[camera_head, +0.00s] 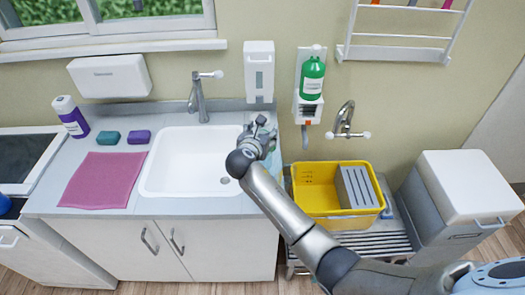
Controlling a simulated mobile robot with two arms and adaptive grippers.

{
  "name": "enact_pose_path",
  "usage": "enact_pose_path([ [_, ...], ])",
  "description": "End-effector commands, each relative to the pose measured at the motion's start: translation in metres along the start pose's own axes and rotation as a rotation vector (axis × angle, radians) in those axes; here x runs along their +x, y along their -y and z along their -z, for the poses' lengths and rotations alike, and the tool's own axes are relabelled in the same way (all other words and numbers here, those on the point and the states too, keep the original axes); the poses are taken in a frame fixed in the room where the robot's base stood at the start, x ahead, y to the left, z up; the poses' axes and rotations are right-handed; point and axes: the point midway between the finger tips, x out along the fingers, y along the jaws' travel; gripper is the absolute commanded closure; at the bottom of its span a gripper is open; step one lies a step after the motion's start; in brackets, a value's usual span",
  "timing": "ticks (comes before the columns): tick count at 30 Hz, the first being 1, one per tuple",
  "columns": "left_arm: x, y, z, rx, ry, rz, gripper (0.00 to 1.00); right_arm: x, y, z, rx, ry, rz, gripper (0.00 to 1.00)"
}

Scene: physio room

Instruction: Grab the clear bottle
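My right arm comes in from the lower right, and its gripper (264,130) is over the counter, at the right rim of the white sink (190,168) and below the wall dispenser. Its fingers are small and partly hidden by the wrist, so I cannot tell whether they are open or shut. I cannot make out a clear bottle; something pale shows just behind the gripper, but it is too small and covered to name. A purple-and-white bottle (70,116) stands at the counter's left back. A green bottle (312,78) sits in a wall holder. My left gripper is not in view.
A pink cloth (100,180), a teal sponge (109,138) and a purple sponge (139,137) lie left of the sink. A tap (200,100) rises behind it. A yellow crate (312,189) stands on a slatted rack, beside a white-lidded bin (470,183).

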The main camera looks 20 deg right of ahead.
Motion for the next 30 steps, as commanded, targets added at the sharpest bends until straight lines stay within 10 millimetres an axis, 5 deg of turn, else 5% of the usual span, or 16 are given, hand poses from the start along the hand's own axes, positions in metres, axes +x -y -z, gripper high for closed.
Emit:
enact_pose_path([
  [9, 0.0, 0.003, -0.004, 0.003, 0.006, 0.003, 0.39, 0.0, 0.0, 0.0, 0.0, 0.0, 0.0, 0.87],
  [19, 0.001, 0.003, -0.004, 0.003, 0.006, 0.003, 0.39, -0.003, 0.0, -0.008, 0.002, 0.003, 0.0, 0.88],
  [30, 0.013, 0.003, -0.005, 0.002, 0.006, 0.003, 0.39, -0.03, 0.0, -0.072, 0.003, 0.004, -0.001, 0.88],
])
